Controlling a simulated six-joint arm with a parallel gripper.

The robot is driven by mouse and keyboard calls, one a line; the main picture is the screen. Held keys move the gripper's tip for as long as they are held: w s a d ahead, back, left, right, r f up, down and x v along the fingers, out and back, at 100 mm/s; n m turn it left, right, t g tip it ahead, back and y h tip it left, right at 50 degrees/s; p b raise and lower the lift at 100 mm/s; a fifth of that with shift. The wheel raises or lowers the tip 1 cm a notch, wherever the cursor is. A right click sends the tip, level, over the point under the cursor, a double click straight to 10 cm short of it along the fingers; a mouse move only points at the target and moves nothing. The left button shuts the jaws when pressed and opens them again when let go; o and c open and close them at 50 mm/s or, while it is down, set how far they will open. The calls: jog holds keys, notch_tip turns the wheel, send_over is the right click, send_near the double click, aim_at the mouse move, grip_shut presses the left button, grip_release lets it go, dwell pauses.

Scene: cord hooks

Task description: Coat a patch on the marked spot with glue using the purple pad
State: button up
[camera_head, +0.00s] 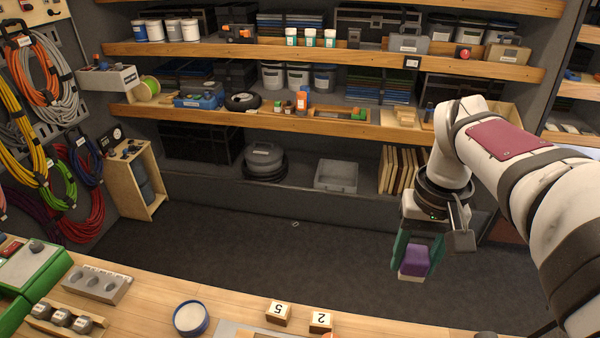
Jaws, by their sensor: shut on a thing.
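My gripper (416,258) hangs at the right, over the dark floor beyond the bench's far edge in the picture. Its green fingers are shut on the purple pad (414,261), which has a pale layer along its lower edge. A round blue tub (190,319) with white contents stands on the bench at the lower middle, well to the left of my gripper. The white contents may be the glue. The marked spot cannot be made out. A grey plate (232,328) at the bottom edge is mostly cut off.
Loaded shelves (330,125) line the back. Coiled cords hang at the left.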

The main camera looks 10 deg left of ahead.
jog(key=s+a+f+n, duration=0.3)
jog(key=a+f+n, duration=0.6)
jog(key=a, duration=0.1)
jog(key=s+a+f+n, duration=0.3)
jog(key=a+f+n, duration=0.6)
jog(key=a, duration=0.2)
jog(key=shift+d+f, duration=0.1)
jog(key=shift+f, duration=3.5)
jog(key=a, duration=0.1)
jog(key=a+r, duration=0.1)
jog(key=a, duration=0.1)
jog(key=shift+r, duration=0.1)
jog(key=shift+a, duration=1.95)
jog(key=shift+d, duration=3.55)
jog(key=shift+a+f, duration=0.1)
jog(key=shift+f, duration=0.1)
notch_tip(320, 180, up, 7)
